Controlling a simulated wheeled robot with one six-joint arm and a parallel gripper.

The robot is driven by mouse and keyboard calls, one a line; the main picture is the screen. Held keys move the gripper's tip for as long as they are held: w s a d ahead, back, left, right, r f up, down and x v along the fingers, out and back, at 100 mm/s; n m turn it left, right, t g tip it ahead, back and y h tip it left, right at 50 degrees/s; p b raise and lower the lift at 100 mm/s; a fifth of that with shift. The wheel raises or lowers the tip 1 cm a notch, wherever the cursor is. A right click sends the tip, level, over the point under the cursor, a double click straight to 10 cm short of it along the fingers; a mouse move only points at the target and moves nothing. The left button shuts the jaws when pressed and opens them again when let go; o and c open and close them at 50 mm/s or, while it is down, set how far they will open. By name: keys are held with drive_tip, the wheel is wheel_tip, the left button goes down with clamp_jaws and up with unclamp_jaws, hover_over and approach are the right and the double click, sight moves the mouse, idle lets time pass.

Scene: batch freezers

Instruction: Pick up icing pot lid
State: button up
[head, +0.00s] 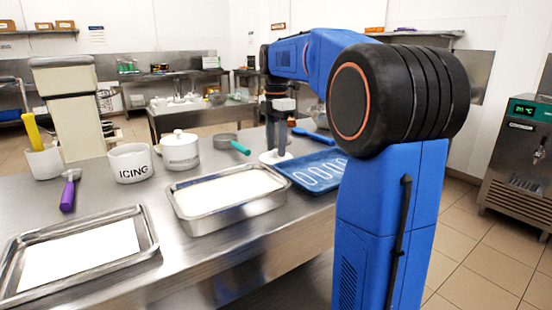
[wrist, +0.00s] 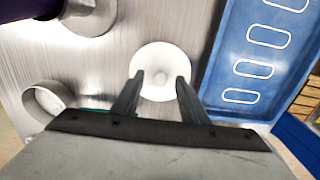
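The icing pot lid is a white disc (head: 268,158) with a small central knob. It lies flat on the steel table, left of the blue tray, and shows in the wrist view (wrist: 160,55). My gripper (wrist: 160,78) is open above it, with one dark finger on each side of the knob. In the head view my gripper (head: 275,150) points straight down over the disc. I cannot tell whether the fingers touch the lid. A white pot marked ICING (head: 130,164) stands open further left on the table.
A blue tray (head: 318,172) with white outlines lies right of the lid. A small pan (head: 226,141) with a teal handle and a lidded white pot (head: 180,152) stand to the left. A steel pan (head: 226,218) sits in front.

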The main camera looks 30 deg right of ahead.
drive_tip(key=shift+f, duration=0.2)
clamp_jaws()
drive_tip(key=shift+r, duration=0.15)
